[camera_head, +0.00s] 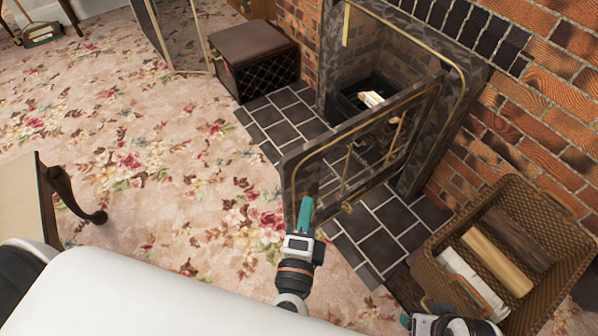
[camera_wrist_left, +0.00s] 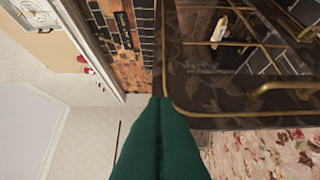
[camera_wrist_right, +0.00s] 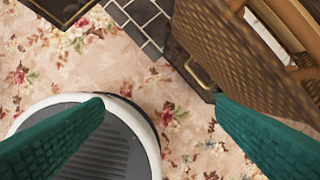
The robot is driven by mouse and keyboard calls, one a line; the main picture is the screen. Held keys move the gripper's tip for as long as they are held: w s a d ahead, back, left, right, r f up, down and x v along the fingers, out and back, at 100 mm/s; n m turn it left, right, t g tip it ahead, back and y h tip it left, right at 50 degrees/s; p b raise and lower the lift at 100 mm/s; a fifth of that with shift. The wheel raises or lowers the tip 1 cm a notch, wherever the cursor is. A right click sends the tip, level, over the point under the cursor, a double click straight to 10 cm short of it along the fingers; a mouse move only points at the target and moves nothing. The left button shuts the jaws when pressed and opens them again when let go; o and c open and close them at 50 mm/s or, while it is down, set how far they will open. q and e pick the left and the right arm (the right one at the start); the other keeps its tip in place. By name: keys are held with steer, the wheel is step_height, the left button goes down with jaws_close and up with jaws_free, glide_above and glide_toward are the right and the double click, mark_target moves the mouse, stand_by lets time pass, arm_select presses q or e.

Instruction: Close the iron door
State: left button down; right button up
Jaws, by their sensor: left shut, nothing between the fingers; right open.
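The iron door (camera_head: 365,125), dark and marbled with brass trim and a glass-like pane, stands swung open from the fireplace (camera_head: 375,55) over the tiled hearth. Its hinge side is at the right surround and its free edge is toward me. My left gripper (camera_head: 306,208) is shut and empty at the door's free edge. In the left wrist view its green fingertips (camera_wrist_left: 160,100) are at a corner of the door (camera_wrist_left: 205,102); I cannot tell if they touch. A brass handle (camera_wrist_left: 290,88) shows there. My right gripper (camera_wrist_right: 160,100) is open and empty, above the floor beside the basket.
A dark box (camera_head: 255,55) stands left of the fireplace. A wooden table (camera_head: 22,195) is at the left. Floral carpet lies open between.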

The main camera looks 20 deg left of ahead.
arm_select(q)
glide_toward(302, 157)
steer(key=w+d, duration=0.2)
steer(key=w, duration=0.1)
steer(key=shift+w+a+p, duration=0.75)
steer(key=shift+w+a, duration=0.65)
steer(key=shift+a, duration=0.05)
arm_select(e)
step_height(302, 157, down, 6)
steer(key=shift+w+f, duration=0.25)
arm_select(q)
steer(key=shift+a, duration=0.1)
arm_select(e)
steer(key=shift+a, duration=0.1)
